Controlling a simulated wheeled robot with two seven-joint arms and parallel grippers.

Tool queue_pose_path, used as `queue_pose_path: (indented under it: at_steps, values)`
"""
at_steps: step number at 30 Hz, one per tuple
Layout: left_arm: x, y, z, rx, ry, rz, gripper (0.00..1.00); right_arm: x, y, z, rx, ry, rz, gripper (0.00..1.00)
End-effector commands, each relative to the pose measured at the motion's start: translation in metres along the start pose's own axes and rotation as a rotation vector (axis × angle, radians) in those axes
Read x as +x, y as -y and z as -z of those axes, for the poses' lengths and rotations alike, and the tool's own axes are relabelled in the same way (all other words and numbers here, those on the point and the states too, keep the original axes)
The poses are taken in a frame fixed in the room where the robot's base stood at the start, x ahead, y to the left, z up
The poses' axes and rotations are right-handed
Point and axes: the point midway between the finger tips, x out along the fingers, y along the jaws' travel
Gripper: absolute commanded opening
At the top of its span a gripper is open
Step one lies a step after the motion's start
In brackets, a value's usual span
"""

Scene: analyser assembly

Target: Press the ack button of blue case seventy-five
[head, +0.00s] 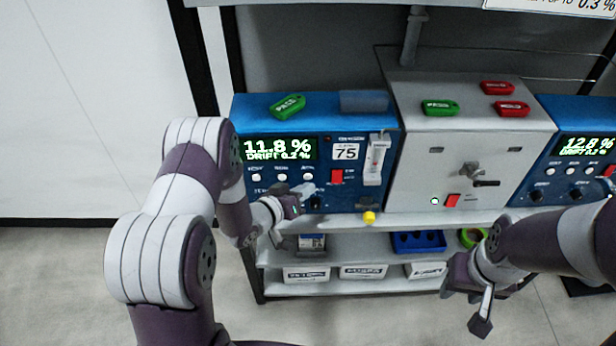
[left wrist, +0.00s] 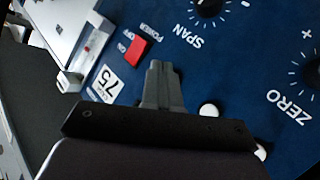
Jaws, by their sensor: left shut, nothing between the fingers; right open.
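Blue case 75 (head: 345,151) stands on the shelf at the left, its green display reading 11.8 %. It has a row of white buttons; their labels are too blurred to read. The rightmost white button (head: 307,176) also shows in the left wrist view (left wrist: 208,110). My left gripper (head: 305,189) is shut and empty in front of the panel. In the left wrist view its fingertips (left wrist: 162,68) lie beside that button, between it and the red power switch (left wrist: 138,48); I cannot tell whether they touch the panel. My right gripper (head: 465,308) is open, low at the right.
A grey case (head: 415,150) stands right of case 75, and another blue case (head: 564,140) at the far right. A yellow knob (head: 369,217) sits at the shelf edge.

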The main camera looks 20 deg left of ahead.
Motion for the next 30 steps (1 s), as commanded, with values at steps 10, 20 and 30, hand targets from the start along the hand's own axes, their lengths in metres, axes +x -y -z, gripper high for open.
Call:
queue_pose_path:
  at_steps: [10,20,30]
  values:
    - [0.0059,0.0043,0.0047,0.001,0.0,0.0,0.0,0.0014,0.0,-0.0001,0.0,0.0,0.0,0.43]
    - [0.0063,0.0046,0.0048,0.0,0.0,0.0,0.0,0.0016,0.0,-0.0002,0.0,0.0,0.0,0.43]
    - [0.0091,0.0066,0.0066,0.0,0.0,0.0,0.0,0.0026,0.0,-0.0003,0.0,0.0,0.0,0.43]
